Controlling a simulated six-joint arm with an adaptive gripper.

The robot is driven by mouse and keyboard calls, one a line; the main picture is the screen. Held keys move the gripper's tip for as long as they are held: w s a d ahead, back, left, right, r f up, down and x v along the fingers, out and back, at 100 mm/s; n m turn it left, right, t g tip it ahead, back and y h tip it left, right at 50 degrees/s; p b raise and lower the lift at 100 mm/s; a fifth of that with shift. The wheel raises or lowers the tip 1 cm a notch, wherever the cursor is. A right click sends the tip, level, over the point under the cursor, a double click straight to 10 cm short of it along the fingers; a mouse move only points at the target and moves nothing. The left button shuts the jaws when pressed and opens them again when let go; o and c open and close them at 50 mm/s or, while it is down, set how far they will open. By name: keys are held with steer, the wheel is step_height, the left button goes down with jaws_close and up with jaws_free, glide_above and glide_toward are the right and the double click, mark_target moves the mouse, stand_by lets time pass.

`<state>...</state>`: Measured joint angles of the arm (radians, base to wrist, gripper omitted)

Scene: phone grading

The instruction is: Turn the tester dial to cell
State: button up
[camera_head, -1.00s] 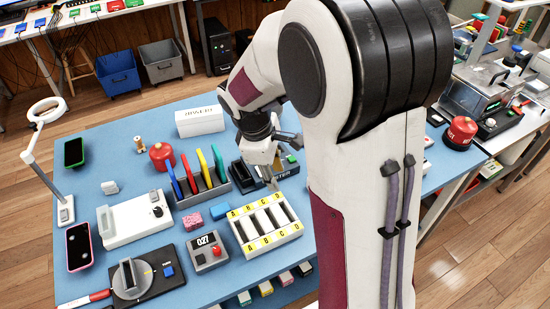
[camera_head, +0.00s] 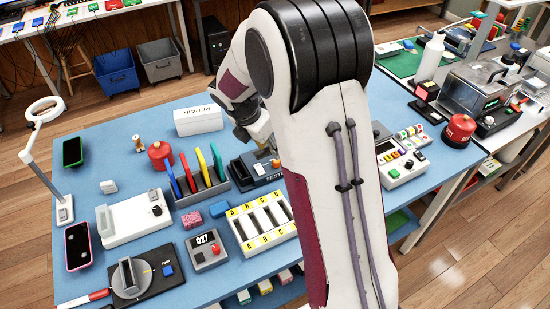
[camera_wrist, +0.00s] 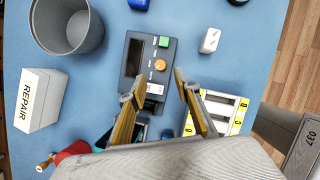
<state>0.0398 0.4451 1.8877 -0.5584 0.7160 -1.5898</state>
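The tester (camera_wrist: 149,72) is a dark box with a grey screen, a green button (camera_wrist: 164,41) and a round orange dial (camera_wrist: 160,65). In the head view the tester (camera_head: 262,172) stands behind the lettered rack, partly hidden by my arm. My gripper (camera_wrist: 159,77) is open, with its two fingers apart and nothing between them. In the wrist view the dial appears between and just beyond the fingertips; I cannot tell whether they touch it. In the head view my gripper is mostly hidden behind my arm. The dial's setting is too small to read.
A white rack (camera_head: 247,238) marked A to D stands in front of the tester. Coloured upright plates (camera_head: 204,166) stand to its left. A REPAIR box (camera_wrist: 40,101), a grey bin (camera_wrist: 75,33) and a small white plug (camera_wrist: 210,40) lie around it in the wrist view.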

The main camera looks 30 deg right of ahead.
mark_target(276, 161)
steer(key=shift+f, duration=0.2)
stand_by(0.3)
steer(key=shift+x, duration=3.7)
jaws_close()
